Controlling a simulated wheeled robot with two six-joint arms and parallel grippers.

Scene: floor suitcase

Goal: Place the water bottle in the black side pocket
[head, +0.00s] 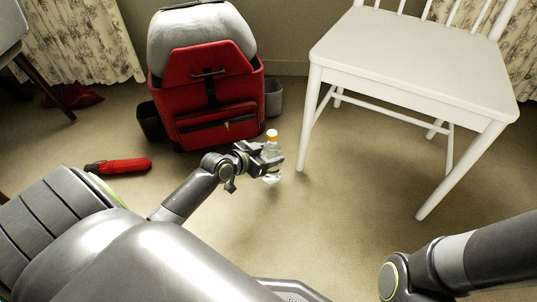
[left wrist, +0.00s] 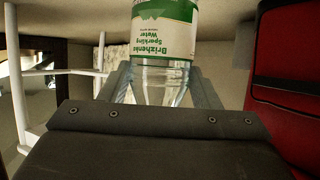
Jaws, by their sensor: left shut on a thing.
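The water bottle (head: 272,149) is clear with an orange cap and stands roughly upright in my left gripper (head: 265,162), held in the air in front of the red bag. In the left wrist view the bottle (left wrist: 165,30) has a green and white label, upside down in the picture, and the gripper's fingers (left wrist: 162,88) close on its clear part. The black side pocket (head: 150,121) is on the left side of the red bag (head: 208,90), away from the bottle. My right gripper is out of the picture; only part of that arm shows.
A grey pocket (head: 273,98) is on the bag's right side. A white chair (head: 410,62) stands close to the right of the bottle. A red folded umbrella (head: 118,165) lies on the floor at left. Bare carpet lies between it and the bag.

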